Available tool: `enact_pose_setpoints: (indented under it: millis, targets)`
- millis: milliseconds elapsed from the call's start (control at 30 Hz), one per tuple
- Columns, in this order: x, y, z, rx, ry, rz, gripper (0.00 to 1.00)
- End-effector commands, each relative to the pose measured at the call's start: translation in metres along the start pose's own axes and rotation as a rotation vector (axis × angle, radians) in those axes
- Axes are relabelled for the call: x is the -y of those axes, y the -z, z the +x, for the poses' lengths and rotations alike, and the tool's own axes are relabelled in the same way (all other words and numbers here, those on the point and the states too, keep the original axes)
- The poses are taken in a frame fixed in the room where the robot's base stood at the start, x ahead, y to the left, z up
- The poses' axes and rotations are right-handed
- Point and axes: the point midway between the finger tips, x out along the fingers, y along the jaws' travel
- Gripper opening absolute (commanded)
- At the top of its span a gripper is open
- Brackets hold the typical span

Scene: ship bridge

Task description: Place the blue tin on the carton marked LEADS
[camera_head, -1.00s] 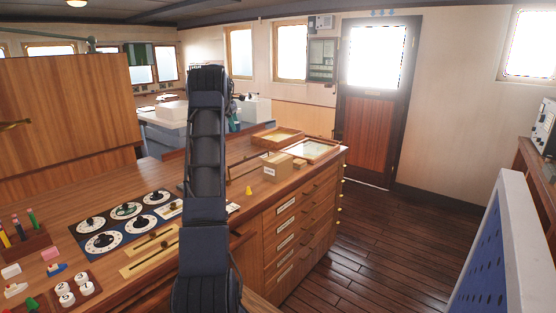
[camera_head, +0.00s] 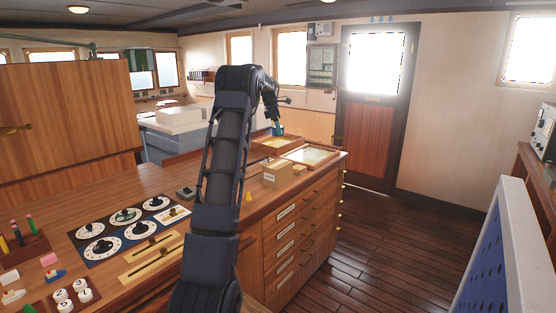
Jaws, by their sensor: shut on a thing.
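A small blue tin (camera_head: 278,131) is held at the end of my arm, above the far end of the wooden counter. My gripper (camera_head: 277,123) points down and is shut on the tin's upper part. A small tan carton (camera_head: 276,172) with a white label on its front stands near the counter's right edge; the lettering is too small to read. The tin is beyond the carton and higher, apart from it. The carton's top looks clear.
A shallow wooden tray (camera_head: 262,146) lies behind the carton, below the tin. A glazed wooden frame (camera_head: 312,155) lies to the right, with a small wooden block (camera_head: 299,169) beside the carton. A yellow marker (camera_head: 249,197) stands in front. Dials cover the near counter.

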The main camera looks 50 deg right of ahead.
Motion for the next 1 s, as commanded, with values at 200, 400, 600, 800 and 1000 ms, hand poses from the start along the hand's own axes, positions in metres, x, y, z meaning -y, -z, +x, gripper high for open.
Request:
enact_pose_setpoints:
  millis: [200, 400, 600, 800, 1000]
  targets:
    - [0.001, 0.013, 0.047, 0.000, 0.003, 0.000, 0.32]
    - [0.001, 0.024, 0.085, -0.001, 0.003, 0.001, 0.32]
    - [0.000, 0.029, 0.102, 0.000, 0.000, 0.000, 0.32]
    - [0.000, 0.032, 0.115, 0.000, 0.001, 0.000, 0.32]
    - [0.000, 0.040, 0.141, -0.001, 0.002, 0.000, 0.32]
